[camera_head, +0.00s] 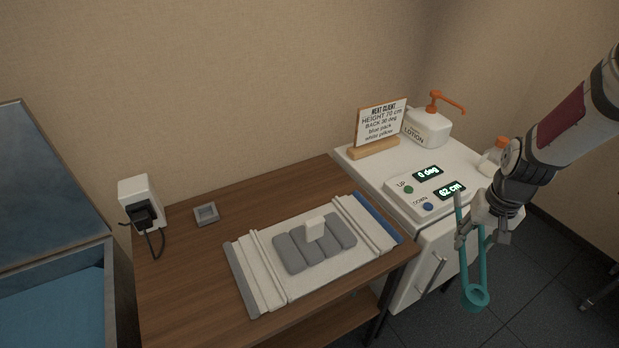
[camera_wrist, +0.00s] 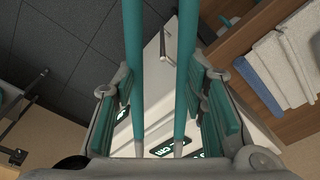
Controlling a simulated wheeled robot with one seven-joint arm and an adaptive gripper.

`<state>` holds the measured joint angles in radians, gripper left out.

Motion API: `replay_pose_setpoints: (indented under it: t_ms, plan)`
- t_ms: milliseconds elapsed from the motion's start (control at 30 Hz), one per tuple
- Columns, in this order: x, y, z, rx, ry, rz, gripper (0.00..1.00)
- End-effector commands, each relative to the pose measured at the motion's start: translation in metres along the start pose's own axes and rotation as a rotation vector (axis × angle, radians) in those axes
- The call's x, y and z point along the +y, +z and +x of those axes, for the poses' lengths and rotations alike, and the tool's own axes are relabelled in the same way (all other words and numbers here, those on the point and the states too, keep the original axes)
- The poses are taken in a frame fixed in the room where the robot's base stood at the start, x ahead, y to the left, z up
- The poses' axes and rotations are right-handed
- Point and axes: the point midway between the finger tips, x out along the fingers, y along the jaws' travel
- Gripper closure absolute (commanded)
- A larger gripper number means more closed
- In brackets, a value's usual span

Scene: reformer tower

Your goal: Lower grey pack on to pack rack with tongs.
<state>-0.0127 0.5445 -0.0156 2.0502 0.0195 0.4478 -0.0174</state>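The grey pack (camera_head: 303,248), a set of padded segments with a pale block on top, lies flat on a white cloth-like layer (camera_head: 262,285) on the wooden table. My gripper (camera_head: 474,226) is right of the table, in front of the white cabinet, and shut on the teal tongs (camera_head: 483,268). The tongs hang with their rounded bend low and their grey tips up. In the wrist view, the two tong arms (camera_wrist: 187,60) run apart between my finger pads (camera_wrist: 165,105). The tongs are empty and far from the pack. I cannot clearly identify a pack rack.
A white cabinet (camera_head: 418,262) carries a control panel, a sign (camera_head: 381,122), a lotion pump (camera_head: 427,126) and an orange-capped bottle (camera_head: 494,157). A small grey square (camera_head: 206,213) and a socket box with a cable (camera_head: 140,200) are at the table's left. An open blue tank (camera_head: 52,310) stands far left.

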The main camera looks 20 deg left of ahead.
Motion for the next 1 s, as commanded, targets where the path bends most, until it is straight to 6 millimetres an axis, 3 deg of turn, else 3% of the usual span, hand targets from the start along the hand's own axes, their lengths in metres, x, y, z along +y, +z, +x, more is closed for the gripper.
replay_pose_setpoints:
  t_ms: [33, 100, 300, 800, 1000]
  plan:
    - [0.000, 0.001, 0.017, 0.000, 0.000, 0.000, 0.64]
    - [0.000, 0.007, 0.026, 0.001, 0.000, 0.000, 0.64]
    - [0.000, 0.021, 0.043, 0.001, 0.000, 0.000, 0.64]
    - [-0.002, 0.026, 0.044, 0.000, 0.000, 0.003, 0.64]
    - [-0.029, 0.034, 0.033, -0.033, 0.005, 0.069, 0.64]
